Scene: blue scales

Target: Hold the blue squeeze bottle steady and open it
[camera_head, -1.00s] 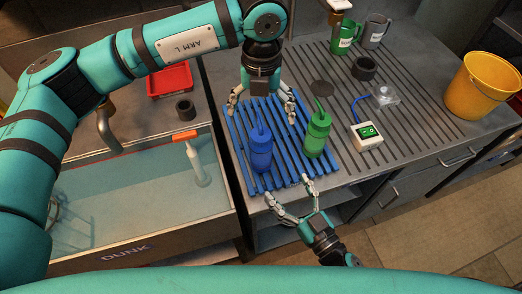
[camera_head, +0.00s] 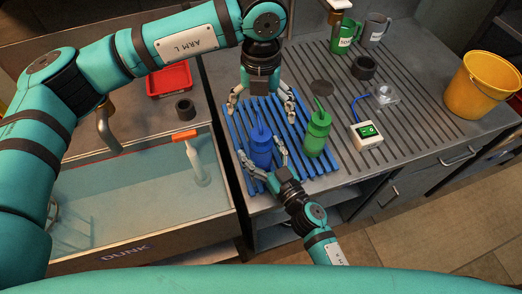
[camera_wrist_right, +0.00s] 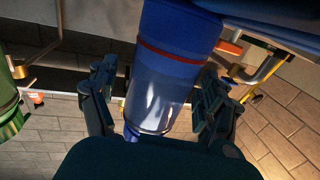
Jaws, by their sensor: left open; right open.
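The blue squeeze bottle (camera_head: 261,150) stands upright on the blue slatted mat (camera_head: 291,171), its thin spout pointing up. My right gripper (camera_head: 260,157) is open with its fingers on either side of the bottle's body. In the right wrist view the bottle (camera_wrist_right: 168,70) fills the space between the open fingers of that gripper (camera_wrist_right: 157,92); I cannot tell whether either finger touches it. My left gripper (camera_head: 261,108) is open and empty, pointing down behind the bottle, near the mat's far edge.
A green squeeze bottle (camera_head: 317,134) stands on the mat close to the right. A white box with a green switch (camera_head: 367,132), a clear block (camera_head: 382,96) and a yellow bucket (camera_head: 480,87) are farther right. A water-filled sink (camera_head: 140,200) lies left.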

